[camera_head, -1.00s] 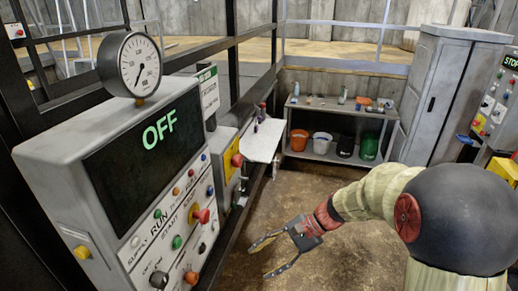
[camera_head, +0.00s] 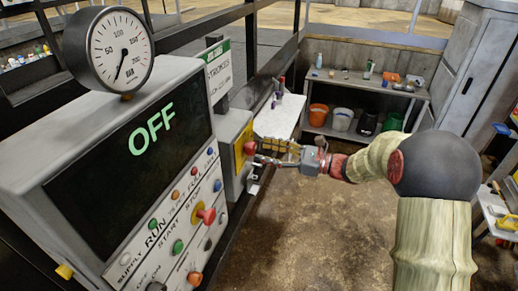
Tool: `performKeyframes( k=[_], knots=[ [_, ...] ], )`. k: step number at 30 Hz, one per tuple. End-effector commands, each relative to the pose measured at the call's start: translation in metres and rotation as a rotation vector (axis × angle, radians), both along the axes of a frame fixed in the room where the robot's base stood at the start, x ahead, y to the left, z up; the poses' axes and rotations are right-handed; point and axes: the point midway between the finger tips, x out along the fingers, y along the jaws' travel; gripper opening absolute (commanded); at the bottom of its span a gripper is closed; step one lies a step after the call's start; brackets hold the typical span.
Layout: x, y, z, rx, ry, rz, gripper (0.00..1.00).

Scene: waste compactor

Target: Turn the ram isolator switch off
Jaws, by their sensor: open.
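A red knob (camera_head: 250,147) on a yellow plate (camera_head: 239,156) sits on the front of a small grey box (camera_head: 230,130), beside the large control panel. I take it as the isolator switch; no label on it is readable. My gripper (camera_head: 264,152) is open, with its fingers pointing left at the knob. The fingertips overlap the knob's right edge in this view. I cannot tell whether they touch it or stand around it. The fingers partly hide the lower right of the box front.
The control panel (camera_head: 60,185) shows OFF, with a gauge (camera_head: 118,49) on top and several buttons and a red knob (camera_head: 206,215) on its face. A white shelf (camera_head: 280,116) stands behind my gripper. A bench (camera_head: 360,84) with buckets is farther back. The brown floor (camera_head: 300,230) is clear.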

Motion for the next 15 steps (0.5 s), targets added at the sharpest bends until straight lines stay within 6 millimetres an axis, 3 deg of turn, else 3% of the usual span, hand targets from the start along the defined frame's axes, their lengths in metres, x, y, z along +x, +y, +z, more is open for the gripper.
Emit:
performKeyframes(
  k=[6,15],
  knots=[
    [0.008,0.023,0.000,-0.001,0.000,0.000,0.53],
    [0.010,0.029,0.000,-0.001,-0.001,-0.001,0.53]
  ],
)
